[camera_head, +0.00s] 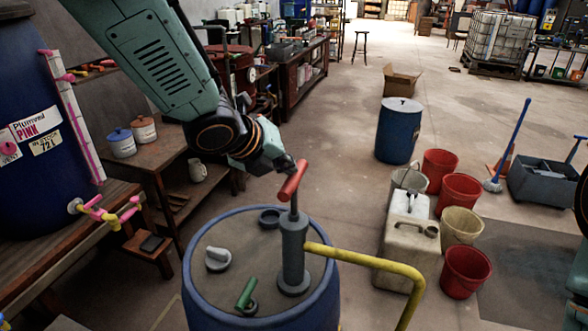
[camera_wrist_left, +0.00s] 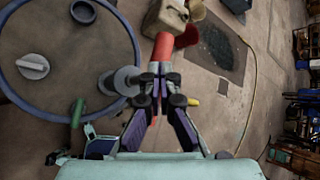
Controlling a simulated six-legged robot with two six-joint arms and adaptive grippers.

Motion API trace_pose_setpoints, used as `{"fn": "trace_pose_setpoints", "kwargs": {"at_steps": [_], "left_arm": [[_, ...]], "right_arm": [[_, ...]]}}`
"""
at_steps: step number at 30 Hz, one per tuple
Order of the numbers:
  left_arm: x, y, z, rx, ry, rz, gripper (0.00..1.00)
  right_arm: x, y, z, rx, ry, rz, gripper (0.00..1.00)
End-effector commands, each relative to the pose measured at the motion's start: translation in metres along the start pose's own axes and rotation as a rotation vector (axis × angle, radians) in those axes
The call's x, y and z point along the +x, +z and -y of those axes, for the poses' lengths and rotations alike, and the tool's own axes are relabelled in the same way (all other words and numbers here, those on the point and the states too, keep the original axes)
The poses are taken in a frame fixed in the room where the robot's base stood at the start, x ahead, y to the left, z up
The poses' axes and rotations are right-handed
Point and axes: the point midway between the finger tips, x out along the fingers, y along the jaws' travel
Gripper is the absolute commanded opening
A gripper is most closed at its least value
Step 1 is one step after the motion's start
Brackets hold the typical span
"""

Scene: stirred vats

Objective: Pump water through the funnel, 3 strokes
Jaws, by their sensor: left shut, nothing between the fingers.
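A hand pump (camera_head: 293,250) with a grey body stands upright on the lid of a blue drum (camera_head: 192,283). Its red crossbar handle (camera_head: 292,181) is at the top, a short way above the body. My left gripper (camera_head: 290,164) is shut and empty at the handle's far end. In the left wrist view the closed fingertips (camera_wrist_left: 160,80) overlap the near end of the red handle (camera_wrist_left: 164,46); I cannot tell whether they touch it. A yellow pipe (camera_head: 372,263) runs from the pump to the right. No funnel can be made out clearly. My right gripper is not in view.
A grey cap (camera_head: 217,258), a dark ring (camera_head: 270,217) and a green handle (camera_head: 246,291) are on the drum lid. A beige canister (camera_head: 405,250) stands right of the drum, beside red buckets (camera_head: 464,272). A wooden bench (camera_head: 165,160) stands left.

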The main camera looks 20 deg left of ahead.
Motion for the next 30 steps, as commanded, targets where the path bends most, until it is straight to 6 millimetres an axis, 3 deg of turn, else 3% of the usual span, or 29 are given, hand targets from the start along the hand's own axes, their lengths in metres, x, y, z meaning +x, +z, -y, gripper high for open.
{"fn": "trace_pose_setpoints", "kwargs": {"at_steps": [30], "left_arm": [[0.0065,-0.0057,-0.0052,0.0,0.002,-0.003,0.0]], "right_arm": [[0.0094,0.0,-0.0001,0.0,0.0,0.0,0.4]]}}
